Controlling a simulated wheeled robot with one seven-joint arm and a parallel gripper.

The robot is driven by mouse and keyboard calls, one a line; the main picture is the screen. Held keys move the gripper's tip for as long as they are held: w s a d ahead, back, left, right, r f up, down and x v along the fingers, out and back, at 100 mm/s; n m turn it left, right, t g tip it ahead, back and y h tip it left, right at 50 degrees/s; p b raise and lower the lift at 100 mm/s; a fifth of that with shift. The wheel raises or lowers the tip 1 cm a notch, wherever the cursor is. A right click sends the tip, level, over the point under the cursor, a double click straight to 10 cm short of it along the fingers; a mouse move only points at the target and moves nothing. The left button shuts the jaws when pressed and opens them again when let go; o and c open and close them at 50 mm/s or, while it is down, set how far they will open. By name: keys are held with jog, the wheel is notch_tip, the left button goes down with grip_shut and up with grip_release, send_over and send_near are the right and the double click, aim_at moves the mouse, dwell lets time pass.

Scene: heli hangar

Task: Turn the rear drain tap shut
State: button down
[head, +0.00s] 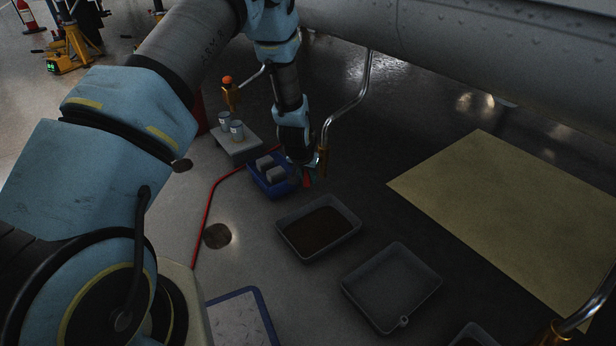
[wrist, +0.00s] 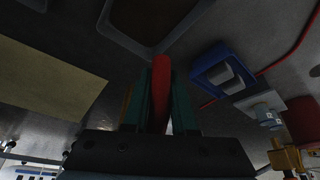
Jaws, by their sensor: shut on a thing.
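A brass drain tap (head: 323,162) sits at the lower end of a bent metal pipe under the grey fuselage. Its red lever (wrist: 160,88) stands between the green fingers of my gripper (wrist: 161,100) in the wrist view. My gripper (head: 309,176) is shut on this lever, low over the floor, beside the tap body. A bit of brass shows left of the fingers in the wrist view. The fingers hide part of the lever, and its exact angle to the pipe is hard to tell.
A tray of dark liquid (head: 320,228) and an empty grey tray (head: 391,288) lie on the floor. A blue bin (head: 258,185) stands left of my gripper, cans (head: 237,130) behind it. A yellow mat (head: 500,220) lies right.

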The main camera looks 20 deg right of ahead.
jog(key=shift+a+g, duration=0.1)
jog(key=shift+g, duration=0.2)
dwell(0.4)
jog(key=shift+s+r+g+p, duration=0.15)
jog(key=shift+s+g+p, duration=0.3)
jog(key=shift+g+p, duration=0.4)
jog(key=s+d+r+n+g+h+b, duration=0.1)
jog(key=s+r+n+g+h+b, duration=0.1)
jog(key=g, duration=1.2)
jog(key=shift+s+d+r+n+h+b, duration=0.3)
jog(key=shift+s+r+n+h, duration=0.4)
jog(key=shift+s+r+h, duration=1)
jog(key=shift+s+r+g+y, duration=0.3)
jog(key=shift+s+y, duration=0.1)
jog(key=shift+s, duration=0.1)
jog(key=c, duration=0.7)
grip_release()
jog(key=shift+w, duration=0.1)
jog(key=v, duration=1)
jog(key=shift+w+a+r+p, duration=0.15)
jog(key=shift+w+a+p, duration=0.1)
jog(key=shift+p, duration=0.15)
